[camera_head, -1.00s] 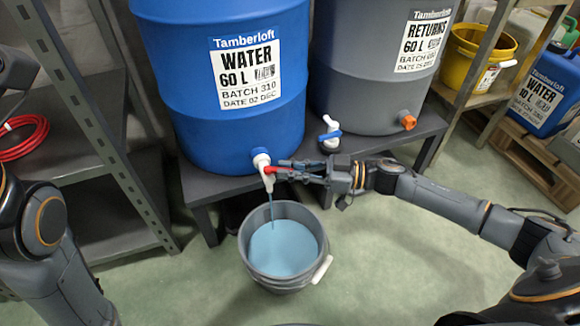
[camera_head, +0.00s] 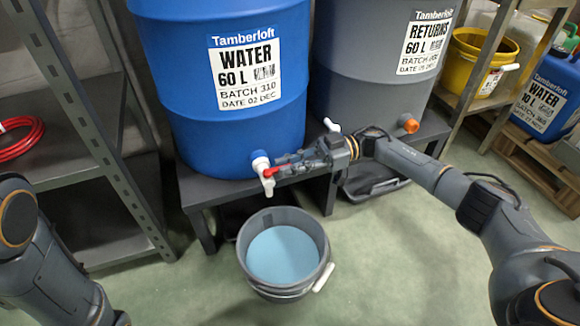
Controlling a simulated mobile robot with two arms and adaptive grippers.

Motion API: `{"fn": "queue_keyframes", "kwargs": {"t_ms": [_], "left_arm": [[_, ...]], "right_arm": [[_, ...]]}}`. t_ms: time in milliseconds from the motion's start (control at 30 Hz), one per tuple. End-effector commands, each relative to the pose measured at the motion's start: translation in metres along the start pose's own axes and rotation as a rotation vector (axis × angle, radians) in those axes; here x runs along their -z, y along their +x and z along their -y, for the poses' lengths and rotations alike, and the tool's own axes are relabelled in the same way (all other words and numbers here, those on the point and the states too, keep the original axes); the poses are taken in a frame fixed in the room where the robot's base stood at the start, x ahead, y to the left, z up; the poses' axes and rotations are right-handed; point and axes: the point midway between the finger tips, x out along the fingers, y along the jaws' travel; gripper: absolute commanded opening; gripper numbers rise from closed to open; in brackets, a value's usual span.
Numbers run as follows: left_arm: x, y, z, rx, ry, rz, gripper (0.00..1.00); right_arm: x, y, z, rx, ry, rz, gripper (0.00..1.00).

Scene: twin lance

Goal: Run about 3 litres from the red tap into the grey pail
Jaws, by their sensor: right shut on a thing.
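The red tap (camera_head: 268,173), white with a red lever, sticks out low on the front of the blue water drum (camera_head: 262,130). My right gripper (camera_head: 278,168) is shut on the red lever, coming from the right; its fingers partly hide the lever. The grey pail (camera_head: 322,262) stands upright on the floor below the tap, with pale blue water (camera_head: 283,255) in it below the rim. No stream shows between tap and pail. My left arm is at the left edge, its gripper out of view.
The drum and a grey returns drum (camera_head: 360,110) stand on a dark low bench (camera_head: 225,188). A metal shelf (camera_head: 95,180) with a red hose (camera_head: 25,140) is at left. Floor before the pail is clear.

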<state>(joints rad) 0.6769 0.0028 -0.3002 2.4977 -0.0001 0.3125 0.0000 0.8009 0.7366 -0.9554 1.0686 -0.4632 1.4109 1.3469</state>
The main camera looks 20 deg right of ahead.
Motion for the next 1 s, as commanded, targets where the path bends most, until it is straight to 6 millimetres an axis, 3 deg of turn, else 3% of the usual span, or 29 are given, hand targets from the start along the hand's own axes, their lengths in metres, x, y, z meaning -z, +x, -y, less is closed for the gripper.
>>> {"fn": "queue_keyframes", "kwargs": {"t_ms": [267, 300, 400, 767, 1000], "left_arm": [[0.0, 0.0, 0.0, 0.0, 0.0, 0.0, 0.4], [0.0, 0.0, 0.0, 0.0, 0.0, 0.0, 0.4], [0.0, 0.0, 0.0, 0.0, 0.0, 0.0, 0.4], [0.001, 0.0, 0.001, 0.002, 0.0, -0.003, 0.4], [0.0, 0.0, 0.0, 0.001, 0.0, -0.001, 0.4]], "right_arm": [[0.0, 0.0, 0.0, -0.001, 0.0, 0.001, 0.0], [0.0, 0.0, 0.0, -0.001, 0.0, 0.001, 0.17], [0.0, 0.0, 0.0, -0.001, 0.0, 0.001, 0.36], [0.0, -0.003, 0.0, -0.001, 0.0, 0.001, 0.36], [0.0, -0.042, -0.002, -0.007, 0.0, 0.002, 0.36]]}}
